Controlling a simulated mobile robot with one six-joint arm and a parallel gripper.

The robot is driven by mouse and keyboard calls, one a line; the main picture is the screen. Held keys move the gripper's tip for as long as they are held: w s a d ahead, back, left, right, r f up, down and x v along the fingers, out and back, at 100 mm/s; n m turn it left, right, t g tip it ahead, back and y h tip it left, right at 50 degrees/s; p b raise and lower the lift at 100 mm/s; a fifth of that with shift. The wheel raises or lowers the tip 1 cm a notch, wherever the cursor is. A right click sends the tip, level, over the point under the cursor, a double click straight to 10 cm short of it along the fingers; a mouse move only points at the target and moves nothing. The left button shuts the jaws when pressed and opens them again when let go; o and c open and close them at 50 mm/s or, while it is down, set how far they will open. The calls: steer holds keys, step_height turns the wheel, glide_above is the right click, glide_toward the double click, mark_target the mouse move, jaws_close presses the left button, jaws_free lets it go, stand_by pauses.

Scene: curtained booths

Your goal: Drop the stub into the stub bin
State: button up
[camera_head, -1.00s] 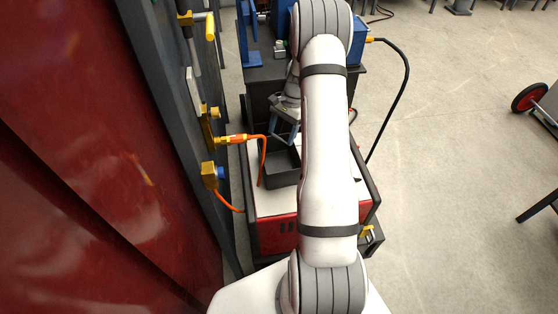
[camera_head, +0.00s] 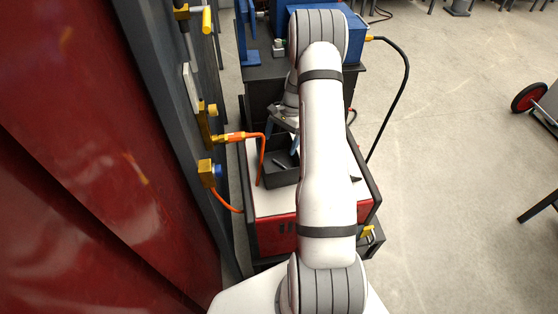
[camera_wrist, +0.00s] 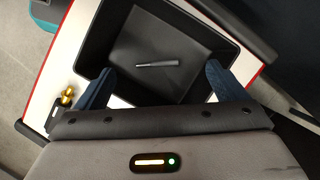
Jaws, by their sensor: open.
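The stub (camera_wrist: 158,64) is a short thin grey rod. It lies inside the black stub bin (camera_wrist: 97,40), on the bin's floor, in the wrist view. In the head view the stub (camera_head: 279,163) shows as a small grey piece inside the dark bin (camera_head: 281,181). My gripper (camera_wrist: 160,85) is open, with its two blue fingers spread at the near side of the bin and nothing between them. In the head view the gripper (camera_head: 289,138) is above the bin's far side, partly hidden by my arm.
The bin stands on a white-topped red cart (camera_head: 270,204). An orange torch with a cable (camera_head: 237,138) sticks out beside the bin from the left post. A red curtain (camera_head: 80,150) fills the left. A blue machine (camera_head: 345,42) stands behind. Open floor lies to the right.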

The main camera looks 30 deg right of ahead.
steer(key=shift+r, duration=0.1)
steer(key=b+v, duration=0.1)
steer(key=v, duration=0.6)
steer(key=shift+d+r+b, duration=0.15)
steer(key=shift+r+b, duration=0.15)
steer(key=shift+b, duration=0.1)
